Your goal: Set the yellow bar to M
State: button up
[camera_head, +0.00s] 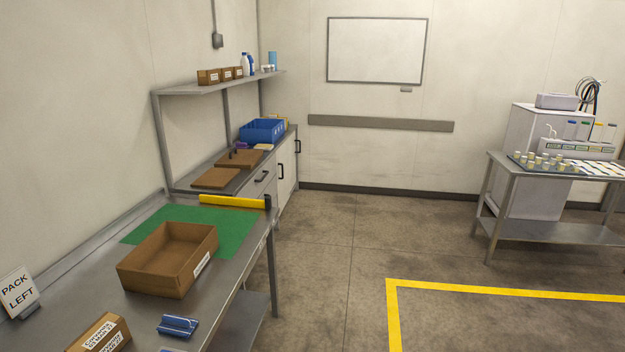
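The yellow bar (233,202) lies across the far end of the near steel workbench, at the back edge of a green mat (185,232). Its right end meets a small dark upright piece (268,202) at the bench's right edge. I cannot make out an M or any other mark by the bar. An open, empty-looking cardboard box (170,262) with a white label stands on the bench, partly over the mat. My gripper is not in view.
A "PACK LEFT" sign (18,292), a small labelled carton (98,335) and a blue object (178,326) are on the near bench (75,275). A counter with a blue crate (262,131) stands behind. Open floor (345,260) lies right, with yellow floor tape (500,290).

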aim_at(257, 203)
jog(key=i+u, duration=0.1)
jog(key=i, duration=0.8)
jog(key=i+l, duration=0.2)
jog(key=i, duration=0.7)
jog(key=i+l+u, duration=0.15)
jog(key=i+u, duration=0.3)
jog(key=i, duration=0.15)
jog(key=i+l+u, duration=0.35)
jog(key=i+u, duration=0.15)
jog(key=i+l+u, duration=0.45)
jog(key=i+l, duration=0.1)
jog(key=l, duration=0.05)
